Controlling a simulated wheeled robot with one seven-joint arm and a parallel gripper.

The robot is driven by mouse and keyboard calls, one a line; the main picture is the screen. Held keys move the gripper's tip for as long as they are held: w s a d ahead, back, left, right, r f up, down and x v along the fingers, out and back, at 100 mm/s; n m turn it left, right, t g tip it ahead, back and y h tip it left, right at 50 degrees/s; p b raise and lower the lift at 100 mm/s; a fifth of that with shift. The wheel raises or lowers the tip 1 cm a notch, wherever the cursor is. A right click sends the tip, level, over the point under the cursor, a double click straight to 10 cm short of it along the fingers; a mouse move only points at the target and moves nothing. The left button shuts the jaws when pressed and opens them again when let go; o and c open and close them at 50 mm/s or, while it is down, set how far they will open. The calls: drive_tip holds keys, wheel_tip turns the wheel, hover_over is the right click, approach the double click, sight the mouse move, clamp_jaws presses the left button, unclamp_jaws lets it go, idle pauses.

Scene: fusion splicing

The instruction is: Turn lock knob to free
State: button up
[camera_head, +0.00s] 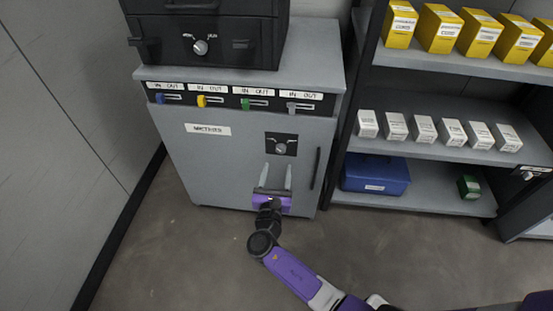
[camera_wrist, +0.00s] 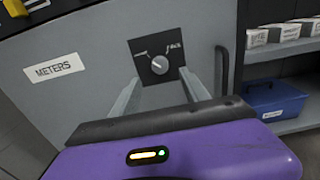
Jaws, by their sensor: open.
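The lock knob (camera_head: 280,147) is a small round grey dial on a black square plate (camera_head: 292,138) on the front of the grey cabinet. In the wrist view the knob (camera_wrist: 159,65) sits in the middle of its plate, with a light mark and small white lettering at the upper left and upper right. The lettering is too blurred to read. My gripper (camera_head: 279,172) is open just below the plate, its two pale fingers pointing at the cabinet. In the wrist view the fingers (camera_wrist: 160,92) stand either side of the knob, apart from it, with nothing between them.
The grey cabinet (camera_head: 230,165) has a vertical dark handle (camera_head: 315,168) right of the knob and a METERS label (camera_wrist: 55,68) to its left. Coloured IN/OUT sliders (camera_head: 203,101) line its top. A black unit (camera_head: 210,35) with another knob (camera_head: 200,47) stands above. Shelves (camera_head: 440,150) stand at right.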

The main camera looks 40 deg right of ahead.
sight(280, 151)
drive_tip(key=b+x, duration=0.1)
drive_tip(key=x, duration=0.6)
drive_tip(key=shift+w+d+b, duration=0.15)
drive_tip(key=shift+b, duration=0.15)
clamp_jaws()
